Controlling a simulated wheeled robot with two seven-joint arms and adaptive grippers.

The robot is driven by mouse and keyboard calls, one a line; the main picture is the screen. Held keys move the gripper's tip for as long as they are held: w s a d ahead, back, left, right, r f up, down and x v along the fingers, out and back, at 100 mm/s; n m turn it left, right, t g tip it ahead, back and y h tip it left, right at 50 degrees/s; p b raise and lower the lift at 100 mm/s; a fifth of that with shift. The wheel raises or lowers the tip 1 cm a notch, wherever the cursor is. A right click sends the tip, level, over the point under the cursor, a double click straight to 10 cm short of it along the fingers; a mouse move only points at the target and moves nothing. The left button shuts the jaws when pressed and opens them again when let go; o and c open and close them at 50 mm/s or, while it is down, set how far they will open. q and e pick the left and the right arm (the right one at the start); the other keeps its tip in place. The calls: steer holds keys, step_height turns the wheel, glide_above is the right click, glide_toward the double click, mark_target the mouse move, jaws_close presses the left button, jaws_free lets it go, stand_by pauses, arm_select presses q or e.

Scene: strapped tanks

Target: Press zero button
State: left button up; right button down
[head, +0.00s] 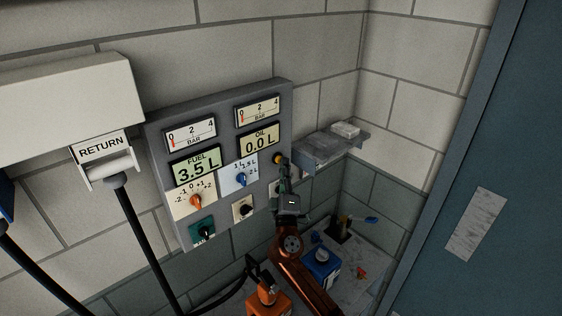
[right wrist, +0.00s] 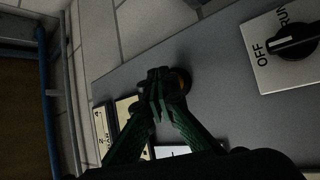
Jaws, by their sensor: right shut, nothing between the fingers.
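The grey control panel (head: 222,140) hangs on the block wall. A small yellow button (head: 276,158) sits on it, right of the OIL display (head: 259,139), which reads 0.0 L. Its label is not legible. My right gripper (head: 282,163) is shut and empty, with its fingertips at the button and partly covering it. In the right wrist view the closed green fingers (right wrist: 160,82) overlap the button's dark ring and amber face (right wrist: 184,82). I cannot tell whether they touch it. My left gripper is not in view.
The FUEL display (head: 195,166) reads 3.5 L. Several knobs sit below, including an orange one (head: 196,201) and a blue one (head: 241,179). A small shelf (head: 325,149) is right of the panel. A RETURN holder (head: 104,160) with a black hose is at left. Blue and orange tanks stand below.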

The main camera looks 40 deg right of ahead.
steer(key=shift+w, duration=0.2)
stand_by(0.5)
steer(key=shift+s, duration=0.95)
steer(key=s, duration=0.5)
steer(key=shift+d+p, duration=0.25)
steer(key=shift+p, duration=0.15)
